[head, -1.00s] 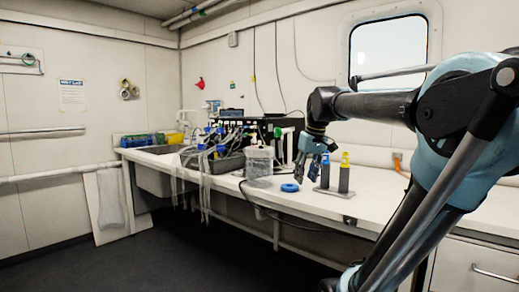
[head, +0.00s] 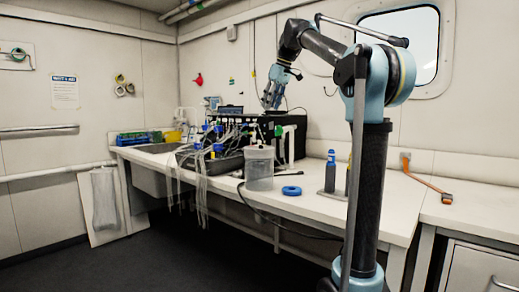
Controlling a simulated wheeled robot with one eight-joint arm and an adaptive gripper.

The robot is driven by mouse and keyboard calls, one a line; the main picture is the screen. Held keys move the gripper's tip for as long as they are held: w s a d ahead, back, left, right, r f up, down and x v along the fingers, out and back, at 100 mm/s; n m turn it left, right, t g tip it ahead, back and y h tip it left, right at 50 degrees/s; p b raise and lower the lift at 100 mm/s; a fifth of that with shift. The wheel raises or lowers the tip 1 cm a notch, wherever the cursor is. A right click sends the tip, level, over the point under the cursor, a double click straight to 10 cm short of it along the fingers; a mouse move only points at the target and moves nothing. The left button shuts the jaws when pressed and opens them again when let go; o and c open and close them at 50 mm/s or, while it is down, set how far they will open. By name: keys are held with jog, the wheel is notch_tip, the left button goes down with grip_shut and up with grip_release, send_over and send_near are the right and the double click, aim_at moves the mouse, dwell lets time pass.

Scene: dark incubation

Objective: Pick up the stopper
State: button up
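My gripper (head: 271,103) hangs fingers down in the head view, above the black crate (head: 299,137) and the cluster of tubing. Its fingers are small and seen from the side, so I cannot tell if they are open or shut. No object shows clearly in it. A small green-topped piece (head: 279,131) stands below the fingers, apart from them. I cannot tell for sure which piece is the stopper; several green, white and blue caps show among the tubes.
A clear container (head: 259,168) and a blue ring (head: 291,190) are on the white bench (head: 310,204). A blue-topped bottle (head: 330,174) stands to the right, beside my arm. An orange-handled tool (head: 428,184) lies at far right. Tubes (head: 201,180) hang over the bench's front edge.

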jog(key=x, duration=1.1)
jog(key=shift+f, duration=0.15)
jog(key=shift+x, duration=2.7)
jog(key=shift+d, duration=0.15)
jog(key=c, duration=0.8)
